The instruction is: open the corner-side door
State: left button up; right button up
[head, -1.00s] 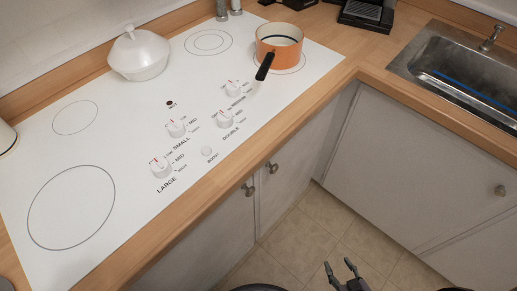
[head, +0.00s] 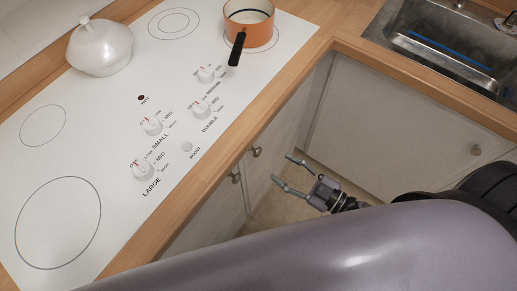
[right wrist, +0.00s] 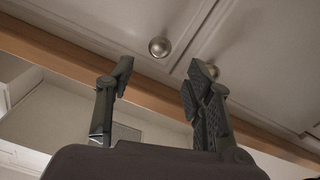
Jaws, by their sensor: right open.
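The corner-side door (head: 281,142) is a pale grey cabinet door under the cooktop, beside the inner corner, and looks shut. Its round metal knob (head: 256,151) is near its top left. My right gripper (head: 282,169) is open and empty in front of this door, its fingertips pointing toward the knob but apart from it. In the right wrist view, which seems upside down, the same knob (right wrist: 159,47) shows beyond the gap between the open fingers (right wrist: 160,82). My left gripper is not in view.
The adjoining cabinet door has its own knob (head: 236,177), close to the first. The wooden counter edge (head: 222,171) runs above both doors. An orange pot (head: 248,35) and a white lidded pot (head: 100,48) stand on the cooktop. Sink cabinets (head: 390,130) close the right side.

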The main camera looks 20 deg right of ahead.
aim_at(260, 153)
jog(key=p+x, duration=0.1)
jog(key=x, duration=0.8)
jog(key=shift+w, duration=0.1)
jog(key=shift+c, duration=0.4)
grip_shut()
